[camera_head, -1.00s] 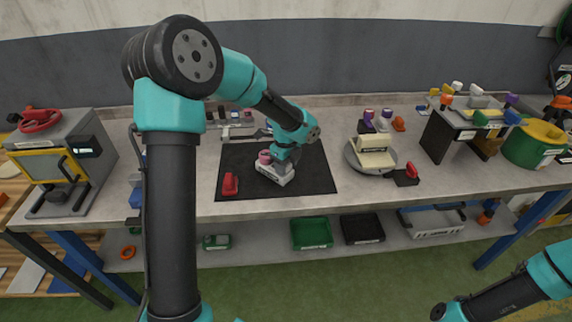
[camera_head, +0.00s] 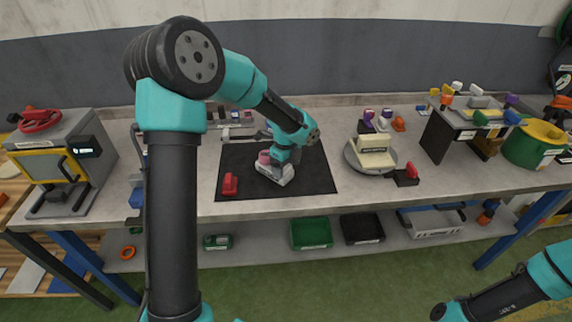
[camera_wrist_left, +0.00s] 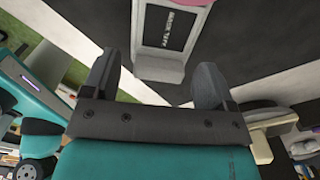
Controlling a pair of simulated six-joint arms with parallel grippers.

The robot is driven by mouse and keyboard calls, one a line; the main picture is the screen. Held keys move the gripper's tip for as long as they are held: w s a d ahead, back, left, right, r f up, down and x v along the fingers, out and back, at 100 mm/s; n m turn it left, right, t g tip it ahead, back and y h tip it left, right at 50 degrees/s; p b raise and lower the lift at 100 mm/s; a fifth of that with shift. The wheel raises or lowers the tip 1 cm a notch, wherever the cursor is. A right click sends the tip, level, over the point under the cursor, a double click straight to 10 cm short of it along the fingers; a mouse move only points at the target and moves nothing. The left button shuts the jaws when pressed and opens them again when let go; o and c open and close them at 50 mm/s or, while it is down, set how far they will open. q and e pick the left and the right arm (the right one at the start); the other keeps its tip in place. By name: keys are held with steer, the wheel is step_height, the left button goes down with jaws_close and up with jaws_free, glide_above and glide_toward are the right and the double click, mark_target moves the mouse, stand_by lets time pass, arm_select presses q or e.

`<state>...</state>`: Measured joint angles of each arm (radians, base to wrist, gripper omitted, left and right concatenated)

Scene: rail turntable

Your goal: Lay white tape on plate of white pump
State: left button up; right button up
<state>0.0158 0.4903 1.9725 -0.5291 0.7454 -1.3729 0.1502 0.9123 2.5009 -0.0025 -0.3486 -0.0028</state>
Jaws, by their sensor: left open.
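The white tape (camera_head: 278,176), a white holder with a pink part on top, sits on the black mat (camera_head: 310,179). In the left wrist view the white tape (camera_wrist_left: 162,68) shows a dark, labelled face just beyond the fingers. My left gripper (camera_head: 282,166) points down at it, low and close; it shows open in the wrist view (camera_wrist_left: 156,85). I cannot tell whether the fingers touch it. Behind the round turntable stands a small white item with a purple top (camera_head: 384,120), possibly the white pump; its plate is not clear.
A red holder (camera_head: 230,184) lies on the mat's left. A grey round turntable (camera_head: 352,160) carries a cream labelled block (camera_head: 374,153). A red and black item (camera_head: 407,177) stands beside it. A dark stand (camera_head: 440,139) with several coloured items is further right.

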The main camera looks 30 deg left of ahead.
arm_select(q)
step_height(320, 180, up, 17)
steer(key=shift+r, duration=0.2)
stand_by(0.5)
stand_by(0.3)
